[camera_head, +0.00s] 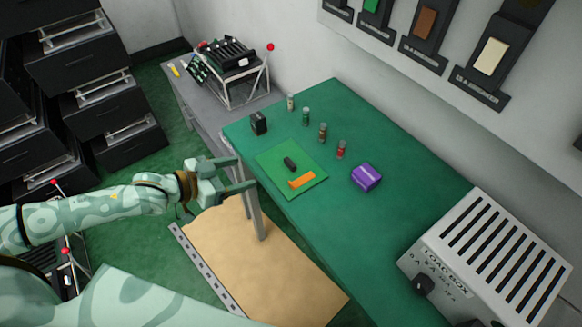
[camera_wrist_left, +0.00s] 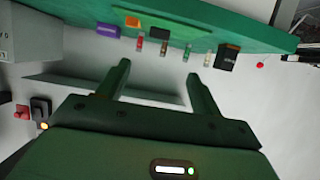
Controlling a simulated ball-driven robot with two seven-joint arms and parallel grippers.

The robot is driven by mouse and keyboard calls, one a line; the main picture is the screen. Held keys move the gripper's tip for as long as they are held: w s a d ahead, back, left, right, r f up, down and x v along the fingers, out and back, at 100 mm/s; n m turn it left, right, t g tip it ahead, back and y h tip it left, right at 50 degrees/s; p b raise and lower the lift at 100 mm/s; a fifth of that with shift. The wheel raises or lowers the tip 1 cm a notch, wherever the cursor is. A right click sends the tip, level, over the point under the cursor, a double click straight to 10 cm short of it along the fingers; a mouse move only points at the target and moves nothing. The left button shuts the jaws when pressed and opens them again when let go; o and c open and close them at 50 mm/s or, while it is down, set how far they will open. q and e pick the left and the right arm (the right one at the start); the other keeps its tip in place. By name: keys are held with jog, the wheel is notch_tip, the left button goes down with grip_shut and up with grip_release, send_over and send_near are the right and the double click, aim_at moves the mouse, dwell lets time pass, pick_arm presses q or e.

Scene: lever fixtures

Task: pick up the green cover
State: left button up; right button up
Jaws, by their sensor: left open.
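I cannot tell for sure which thing is the green cover. A flat green sheet (camera_head: 290,184) lies on the green bench, with a small black piece (camera_head: 290,163) and an orange piece (camera_head: 302,180) on it. It also shows in the left wrist view (camera_wrist_left: 165,22). A green panel (camera_head: 372,5) hangs on the wall, cut by the top edge. My left gripper (camera_head: 247,172) is open and empty, just off the bench's left edge, short of the sheet. Its two fingers (camera_wrist_left: 157,72) stand apart in the left wrist view. My right gripper is out of view.
Several small vials (camera_head: 322,133), a black box (camera_head: 259,122) and a purple box (camera_head: 366,177) stand on the bench (camera_head: 390,255). A large load box (camera_head: 490,265) fills the right. A grey side table (camera_head: 210,110) stands behind. The bench's front-middle surface is clear.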

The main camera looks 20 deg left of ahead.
pick_arm(q)
jog(key=b, duration=0.2)
send_near(288, 163)
jog(key=x, duration=0.3)
jog(key=shift+w, duration=0.35)
jog(key=shift+w+d+f+b, duration=0.25)
jog(key=shift+w+d+b, duration=0.05)
jog(key=shift+w, duration=0.1)
jog(key=b+x, duration=0.1)
jog(key=x, duration=0.3)
jog(key=shift+s+d, duration=0.15)
jog(key=shift+s, duration=0.05)
jog(key=shift+w+d+f, duration=0.15)
jog(key=shift+w+d, duration=0.05)
jog(key=shift+w, duration=0.1)
jog(key=shift+s, duration=0.1)
jog(key=shift+c, duration=0.9)
jog(key=c, duration=0.9)
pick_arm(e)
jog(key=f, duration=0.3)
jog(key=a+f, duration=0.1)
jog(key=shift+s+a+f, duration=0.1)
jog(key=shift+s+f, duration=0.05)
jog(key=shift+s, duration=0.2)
